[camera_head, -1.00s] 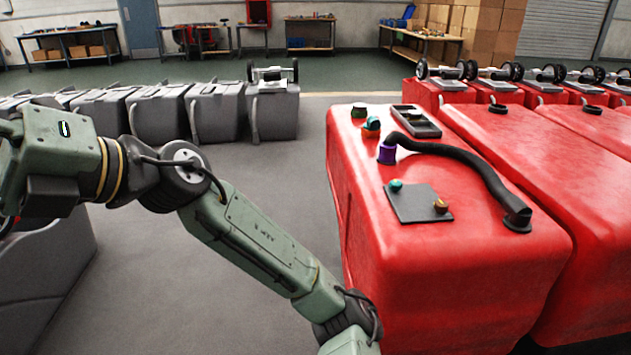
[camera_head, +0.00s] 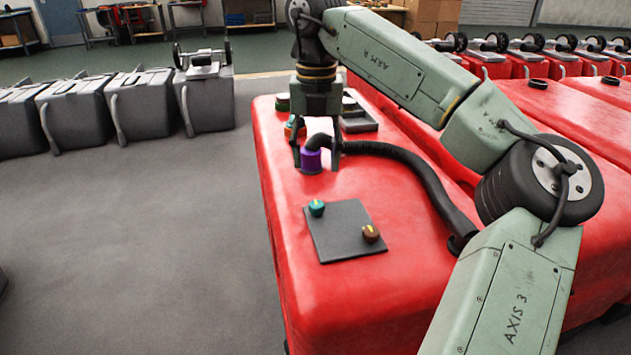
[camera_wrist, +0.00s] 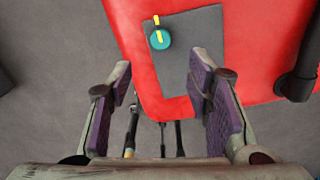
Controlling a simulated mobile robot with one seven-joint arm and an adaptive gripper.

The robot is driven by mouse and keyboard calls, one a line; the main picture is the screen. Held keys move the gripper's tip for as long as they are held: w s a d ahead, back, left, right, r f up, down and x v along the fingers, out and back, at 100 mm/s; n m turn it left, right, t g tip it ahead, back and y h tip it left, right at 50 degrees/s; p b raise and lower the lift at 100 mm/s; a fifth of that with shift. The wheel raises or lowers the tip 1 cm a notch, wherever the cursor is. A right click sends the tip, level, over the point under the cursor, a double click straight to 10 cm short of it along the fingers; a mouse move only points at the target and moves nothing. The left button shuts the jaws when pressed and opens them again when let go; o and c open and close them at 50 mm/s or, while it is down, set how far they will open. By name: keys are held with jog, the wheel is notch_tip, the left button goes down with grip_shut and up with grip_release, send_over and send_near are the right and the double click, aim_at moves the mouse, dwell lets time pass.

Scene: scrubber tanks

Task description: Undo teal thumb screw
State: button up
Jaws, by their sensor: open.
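The teal thumb screw (camera_head: 316,207) sits at the upper left corner of a dark grey plate (camera_head: 342,245) on top of the red tank (camera_head: 300,290). In the wrist view the teal screw (camera_wrist: 159,38) shows a yellow mark and lies ahead of the fingers, near the plate's left edge.
A brown thumb screw with a yellow mark (camera_head: 371,233) is on the plate's right side. More red tanks stand right; grey tanks (camera_head: 140,105) stand left.

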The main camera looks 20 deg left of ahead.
aim_at(317, 204)
notch_tip(317, 204, down, 11)
jog(key=shift+w+r, duration=0.1)
jog(key=shift+r, duration=0.05)
dwell(0.4)
jog(key=shift+c, duration=0.5)
grip_shut()
